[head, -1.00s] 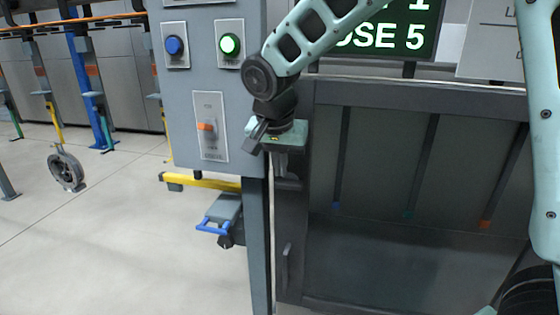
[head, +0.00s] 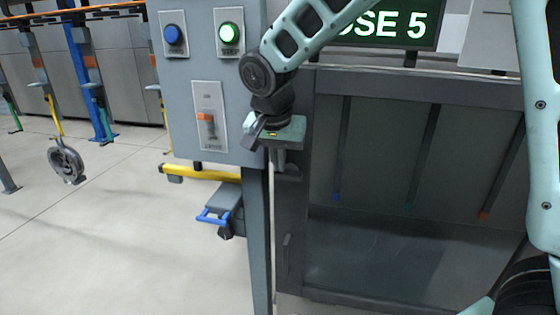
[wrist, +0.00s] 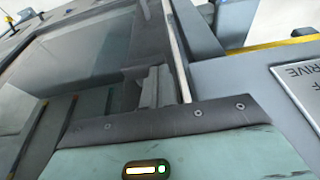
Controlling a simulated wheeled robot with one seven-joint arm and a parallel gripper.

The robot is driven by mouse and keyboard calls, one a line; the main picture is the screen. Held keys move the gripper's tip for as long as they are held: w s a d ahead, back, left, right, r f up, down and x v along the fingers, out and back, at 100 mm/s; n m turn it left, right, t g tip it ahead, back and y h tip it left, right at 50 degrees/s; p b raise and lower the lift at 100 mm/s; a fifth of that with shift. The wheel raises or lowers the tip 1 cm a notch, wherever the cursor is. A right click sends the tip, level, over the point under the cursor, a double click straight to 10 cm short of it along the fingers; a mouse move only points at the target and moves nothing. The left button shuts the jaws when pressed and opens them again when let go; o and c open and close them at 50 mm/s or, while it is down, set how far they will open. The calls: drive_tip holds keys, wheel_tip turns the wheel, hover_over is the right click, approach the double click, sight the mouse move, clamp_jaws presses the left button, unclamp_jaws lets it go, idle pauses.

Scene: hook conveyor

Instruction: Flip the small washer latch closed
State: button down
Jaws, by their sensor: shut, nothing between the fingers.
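The washer cabinet (head: 400,72), dark grey with a large glass front, stands on the right in the head view. A small upright handle-like part (head: 287,243) shows on its left frame, below my gripper; I cannot tell whether it is the latch or how it is set. My gripper (head: 282,165) points down in front of the cabinet's upper left corner, beside the grey post. It is shut and holds nothing. In the wrist view, its grey fingers (wrist: 150,88) show against the cabinet's frame and glass. I cannot tell whether they touch anything.
A grey control panel (head: 180,80) with a blue button (head: 174,35), a green lit button (head: 229,33) and an orange switch (head: 206,118) is close left of my gripper. A yellow bar (head: 205,173) and blue handle (head: 213,216) sit below.

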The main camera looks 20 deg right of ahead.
drive_tip(key=shift+w+a+f+b, duration=0.25)
drive_tip(key=shift+a+f+b, duration=0.1)
drive_tip(key=shift+b, duration=0.65)
drive_tip(key=shift+w+a+f+b, duration=0.15)
drive_tip(key=shift+f+b, duration=0.1)
drive_tip(key=shift+b, duration=0.35)
drive_tip(key=shift+a+b, duration=0.15)
drive_tip(key=shift+b, duration=0.15)
drive_tip(key=b+v, duration=0.3)
drive_tip(key=v, duration=1.4)
drive_tip(key=shift+a+r, duration=0.1)
drive_tip(key=shift+a, duration=0.05)
drive_tip(key=a+f+n+t+h+b, duration=0.2)
drive_tip(key=a+f+h+b, duration=0.2)
drive_tip(key=f+h, duration=0.3)
drive_tip(key=shift+a+b, duration=0.4)
drive_tip(key=shift+a, duration=0.5)
